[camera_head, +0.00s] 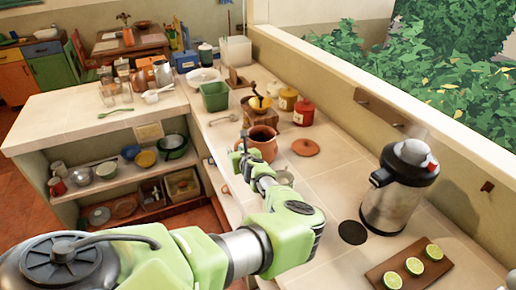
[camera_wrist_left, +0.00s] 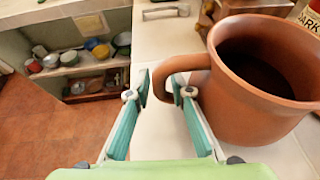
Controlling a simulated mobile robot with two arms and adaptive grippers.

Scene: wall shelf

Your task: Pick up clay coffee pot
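The clay coffee pot (camera_head: 264,146) is a brown-orange pot standing upright and uncovered on the white counter. In the left wrist view the pot (camera_wrist_left: 255,95) fills the right side, with its dark inside showing and its loop handle (camera_wrist_left: 166,92) pointing left. My left gripper (camera_head: 241,152) is at the pot's handle side. In the left wrist view the left gripper (camera_wrist_left: 160,88) is open, with one finger left of the handle and the other overlapping the handle's opening. I cannot tell whether a finger touches the handle. My right gripper is out of view.
A round clay lid (camera_head: 305,147) lies right of the pot. A coffee grinder (camera_head: 258,108), red canister (camera_head: 303,112) and green container (camera_head: 214,96) stand behind. A steel dispenser (camera_head: 400,185) and a board with lime halves (camera_head: 408,268) are at right. Counter between is mostly clear.

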